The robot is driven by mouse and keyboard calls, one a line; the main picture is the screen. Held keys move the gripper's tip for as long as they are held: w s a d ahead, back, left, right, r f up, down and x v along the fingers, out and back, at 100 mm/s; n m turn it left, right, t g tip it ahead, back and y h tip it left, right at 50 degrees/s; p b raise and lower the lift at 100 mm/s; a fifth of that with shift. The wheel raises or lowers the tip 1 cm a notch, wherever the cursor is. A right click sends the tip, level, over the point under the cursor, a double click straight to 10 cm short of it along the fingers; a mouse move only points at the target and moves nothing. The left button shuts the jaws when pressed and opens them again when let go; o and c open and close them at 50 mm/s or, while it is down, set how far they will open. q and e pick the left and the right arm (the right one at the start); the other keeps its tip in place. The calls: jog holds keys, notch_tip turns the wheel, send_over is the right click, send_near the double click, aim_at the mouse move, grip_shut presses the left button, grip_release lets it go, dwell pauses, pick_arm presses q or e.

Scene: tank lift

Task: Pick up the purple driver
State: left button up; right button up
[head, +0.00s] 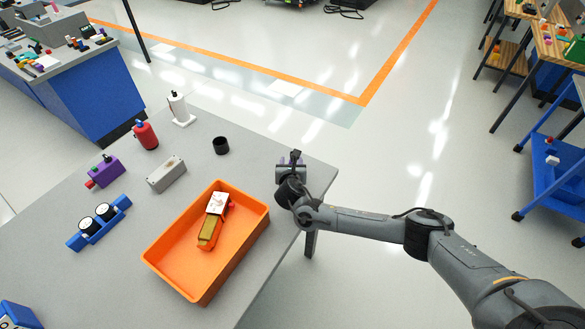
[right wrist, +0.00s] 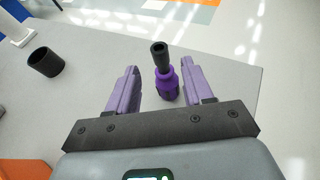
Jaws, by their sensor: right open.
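The purple driver (right wrist: 168,84) stands upright on the grey table in the right wrist view, with a purple body and a black shaft on top. My right gripper (right wrist: 160,68) is open, and its two purple fingers stand to either side of the driver, with visible gaps. In the head view my right gripper (head: 291,168) is at the table's right corner and largely hides the driver there. My left gripper is not in view.
An orange tray (head: 176,284) holding a brown and white item (head: 212,222) lies left of my right gripper. A black cup (head: 221,146) stands behind the tray.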

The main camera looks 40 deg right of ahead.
jog(key=shift+b+x, duration=0.95)
jog(key=shift+x, duration=1.85)
jog(key=shift+d, duration=0.15)
jog(key=shift+s, duration=0.1)
jog(key=shift+c, duration=0.5)
jog(key=c, duration=0.7)
jog(key=shift+c, duration=0.3)
jog(key=shift+r, duration=0.1)
